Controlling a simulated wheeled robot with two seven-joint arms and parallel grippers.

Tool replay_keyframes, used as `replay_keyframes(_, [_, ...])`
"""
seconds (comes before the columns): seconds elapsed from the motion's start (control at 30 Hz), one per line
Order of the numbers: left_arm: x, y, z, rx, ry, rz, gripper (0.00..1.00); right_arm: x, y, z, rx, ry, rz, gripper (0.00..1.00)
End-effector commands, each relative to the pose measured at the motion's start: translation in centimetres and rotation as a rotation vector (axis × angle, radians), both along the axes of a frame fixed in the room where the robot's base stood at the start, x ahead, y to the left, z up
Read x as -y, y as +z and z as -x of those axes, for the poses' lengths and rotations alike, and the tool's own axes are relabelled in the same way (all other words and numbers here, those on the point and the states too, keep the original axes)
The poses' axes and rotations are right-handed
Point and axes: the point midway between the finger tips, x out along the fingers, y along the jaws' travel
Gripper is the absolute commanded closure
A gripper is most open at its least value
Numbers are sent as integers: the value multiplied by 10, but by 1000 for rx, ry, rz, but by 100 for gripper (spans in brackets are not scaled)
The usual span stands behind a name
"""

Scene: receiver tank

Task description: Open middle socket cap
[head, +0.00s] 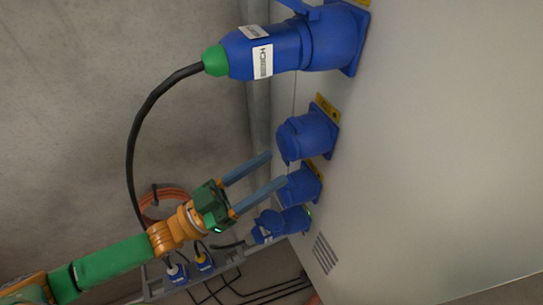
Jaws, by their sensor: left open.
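Several blue sockets run in a line down the side of a pale cabinet. In the middle of the line are a blue socket with its cap shut (307,137) and, below it, another blue socket (301,184), partly behind a finger of my left gripper. I cannot tell which of these two is the task's middle one. My left gripper (276,168) is open, its two long grey fingers pointing up and right at these sockets. The fingertips look close to them, but I cannot tell whether they touch. My right gripper is not in view.
A large blue plug (265,52) with a black cable (135,130) sits in the top socket. A blue connector (272,226) is at the lowest socket. The cabinet face (430,150) is clear on the right. An orange cable coil (165,200) lies behind my left arm.

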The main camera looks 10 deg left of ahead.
Motion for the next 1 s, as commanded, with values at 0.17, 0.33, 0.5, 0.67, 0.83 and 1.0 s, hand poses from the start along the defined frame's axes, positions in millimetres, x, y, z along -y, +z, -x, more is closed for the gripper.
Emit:
replay_keyframes(0.17, [15, 9, -11, 0, 1, 0, 43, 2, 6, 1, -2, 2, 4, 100])
replay_keyframes(0.33, [16, 7, -12, -2, 1, -2, 43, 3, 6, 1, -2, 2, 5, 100])
replay_keyframes(0.5, [16, 7, -12, -2, 1, -2, 72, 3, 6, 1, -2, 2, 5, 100])
replay_keyframes(0.67, [16, 8, -12, -1, 1, -1, 100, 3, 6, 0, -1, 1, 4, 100])
replay_keyframes(0.83, [16, 8, -12, -1, 1, -1, 100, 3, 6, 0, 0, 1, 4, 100])
replay_keyframes(1.0, [16, 8, -12, -1, 1, -1, 100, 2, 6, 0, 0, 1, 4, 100])
